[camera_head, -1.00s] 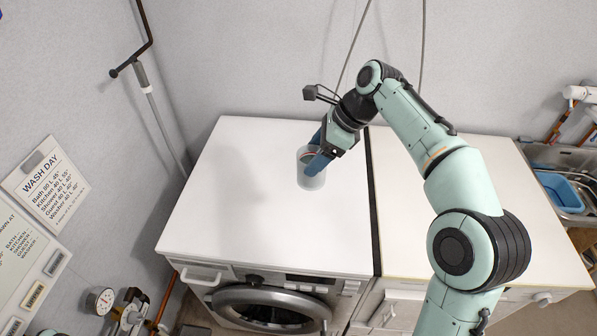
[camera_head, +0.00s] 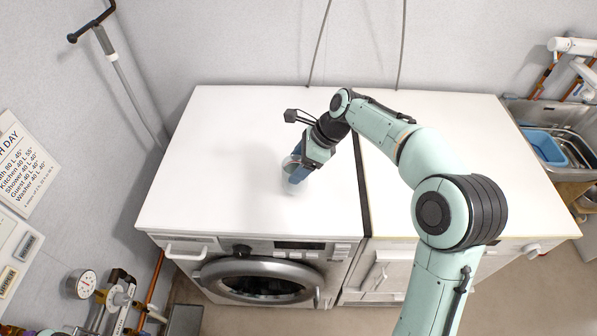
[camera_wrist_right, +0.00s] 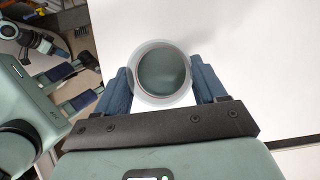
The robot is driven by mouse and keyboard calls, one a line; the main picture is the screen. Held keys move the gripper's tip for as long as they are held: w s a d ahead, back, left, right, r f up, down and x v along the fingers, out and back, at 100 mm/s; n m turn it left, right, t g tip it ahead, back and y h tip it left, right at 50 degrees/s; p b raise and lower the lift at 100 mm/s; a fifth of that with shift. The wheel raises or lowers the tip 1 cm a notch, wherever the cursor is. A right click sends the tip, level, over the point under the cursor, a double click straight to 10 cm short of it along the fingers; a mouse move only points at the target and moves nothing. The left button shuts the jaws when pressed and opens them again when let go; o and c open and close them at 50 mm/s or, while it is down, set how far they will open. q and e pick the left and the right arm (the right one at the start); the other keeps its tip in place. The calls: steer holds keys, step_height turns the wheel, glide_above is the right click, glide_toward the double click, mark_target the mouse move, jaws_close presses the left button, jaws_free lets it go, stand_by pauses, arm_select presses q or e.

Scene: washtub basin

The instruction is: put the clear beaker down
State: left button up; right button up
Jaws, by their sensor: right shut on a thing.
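The clear beaker (camera_head: 289,163) is a small see-through cup, partly hidden by my right gripper (camera_head: 296,174) in the head view. In the right wrist view I look into the round mouth of the beaker (camera_wrist_right: 162,72), with a grey-green inside. The blue fingers of my right gripper (camera_wrist_right: 163,88) are shut on it from both sides. The beaker is over the white top of the washing machine (camera_head: 225,150). I cannot tell whether its base touches that top. My left gripper (camera_wrist_right: 76,87) shows at the left of the right wrist view, its blue fingers apart and empty.
The white top is bare around the beaker. A dark gap separates it from a second white counter (camera_head: 455,150) at the right. A metal sink (camera_head: 580,145) with a blue tub (camera_head: 546,148) is at far right. Pipes and a gauge (camera_head: 81,283) are at lower left.

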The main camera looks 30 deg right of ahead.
steer(key=shift+f, duration=1.45)
steer(key=shift+f, duration=0.1)
steer(key=o, duration=1.7)
steer(key=shift+f, duration=0.1)
steer(key=shift+s+d+r, duration=0.1)
steer(key=shift+d+r, duration=0.1)
steer(key=shift+r, duration=0.3)
steer(key=p+v, duration=0.1)
steer(key=v, duration=1)
steer(key=shift+d+r, duration=0.1)
